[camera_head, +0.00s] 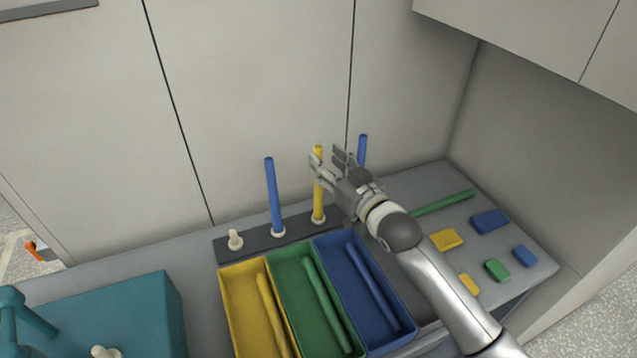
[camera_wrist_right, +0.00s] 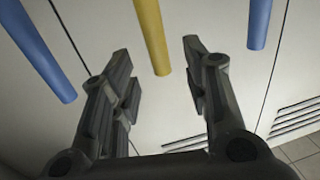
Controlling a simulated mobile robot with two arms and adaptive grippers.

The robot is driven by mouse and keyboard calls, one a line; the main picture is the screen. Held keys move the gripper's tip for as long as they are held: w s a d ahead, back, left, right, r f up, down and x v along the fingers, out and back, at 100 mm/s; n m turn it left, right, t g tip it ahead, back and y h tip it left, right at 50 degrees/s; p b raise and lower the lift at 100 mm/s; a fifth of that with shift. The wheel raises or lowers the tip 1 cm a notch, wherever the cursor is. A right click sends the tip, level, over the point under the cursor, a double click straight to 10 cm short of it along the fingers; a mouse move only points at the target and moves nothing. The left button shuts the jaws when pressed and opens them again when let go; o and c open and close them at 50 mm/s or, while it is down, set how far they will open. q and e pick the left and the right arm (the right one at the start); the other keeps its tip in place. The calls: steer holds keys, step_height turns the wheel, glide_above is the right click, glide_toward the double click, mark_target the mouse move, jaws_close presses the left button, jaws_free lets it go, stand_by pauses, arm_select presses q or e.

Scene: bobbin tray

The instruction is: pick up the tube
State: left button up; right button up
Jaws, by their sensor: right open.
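A yellow tube (camera_head: 319,205) stands upright on a peg of the dark rack (camera_head: 255,243). Blue tubes stand to its left (camera_head: 273,195) and right (camera_head: 362,146); the right one's lower part is hidden by my gripper. My right gripper (camera_head: 328,160) is open near the yellow tube's upper part. In the right wrist view, the yellow tube (camera_wrist_right: 152,35) ends between the open fingers (camera_wrist_right: 156,55), with a gap on both sides. The blue tubes (camera_wrist_right: 38,45) (camera_wrist_right: 259,22) lie outside the fingers. A green tube (camera_head: 445,202) lies on the counter at right. My left gripper is not seen.
Yellow (camera_head: 230,300), green (camera_head: 281,300) and blue (camera_head: 330,262) bins in front of the rack each hold a tube. An empty peg (camera_head: 235,240) is at the rack's left. Small coloured blocks (camera_head: 490,220) lie at right. A teal box (camera_head: 140,305) stands at left.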

mark_target(321, 155)
steer(key=shift+p+x, duration=0.45)
steer(key=shift+x, duration=1.8)
jaws_close()
